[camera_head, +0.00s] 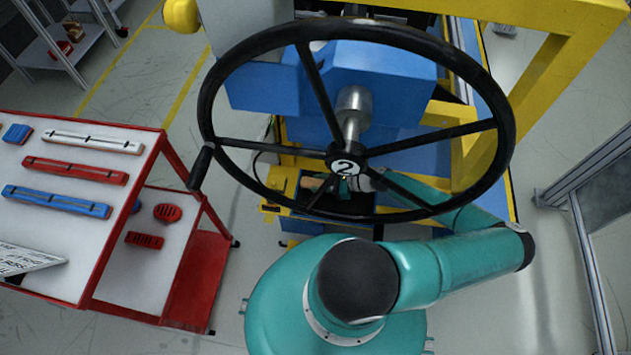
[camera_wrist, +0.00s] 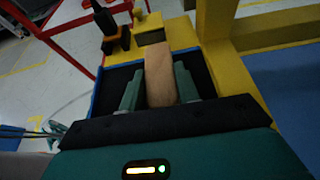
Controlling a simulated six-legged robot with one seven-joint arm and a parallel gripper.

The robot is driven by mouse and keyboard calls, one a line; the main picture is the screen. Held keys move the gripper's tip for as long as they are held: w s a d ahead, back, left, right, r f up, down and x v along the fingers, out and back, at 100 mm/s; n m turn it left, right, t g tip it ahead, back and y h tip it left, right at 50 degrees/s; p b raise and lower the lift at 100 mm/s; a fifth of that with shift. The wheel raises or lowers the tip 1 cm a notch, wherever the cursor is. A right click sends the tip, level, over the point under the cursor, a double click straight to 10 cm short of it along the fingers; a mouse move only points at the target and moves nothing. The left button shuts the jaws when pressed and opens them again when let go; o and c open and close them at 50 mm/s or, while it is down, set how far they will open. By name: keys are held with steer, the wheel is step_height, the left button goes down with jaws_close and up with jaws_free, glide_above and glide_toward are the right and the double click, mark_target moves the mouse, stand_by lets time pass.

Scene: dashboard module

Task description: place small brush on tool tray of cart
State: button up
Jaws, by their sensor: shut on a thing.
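My gripper (camera_wrist: 159,72) is shut on a tan, wooden-looking piece (camera_wrist: 160,78), which I take to be the small brush. It stands between the two teal fingers, and no bristles show. In the head view my gripper (camera_head: 345,185) is partly hidden behind the black steering wheel, with a bit of the tan brush (camera_head: 312,183) beside it. Both are over or in a dark, blue-edged bin (camera_wrist: 112,78); I cannot tell if the brush touches it. The red-framed cart (camera_head: 165,150) stands at the left, its pale top tray (camera_head: 70,150) holding red, white and blue tool pieces.
The steering wheel (camera_head: 213,85) stands above my arm. Yellow frame beams (camera_head: 545,90) and blue housings (camera_head: 385,75) surround the bin. A lower cart shelf (camera_head: 125,275) holds red pieces. Clear floor (camera_head: 235,215) lies between cart and machine. A metal-framed panel (camera_head: 600,190) is at the right.

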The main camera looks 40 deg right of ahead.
steer(key=shift+s+f, duration=0.1)
steer(key=shift+s, duration=0.05)
steer(key=shift+f, duration=0.15)
steer(key=o, duration=1)
steer(key=shift+o, duration=0.2)
steer(key=shift+d+r, duration=0.1)
steer(key=shift+r, duration=0.1)
steer(key=v, duration=1.2)
steer(key=shift+f, duration=0.1)
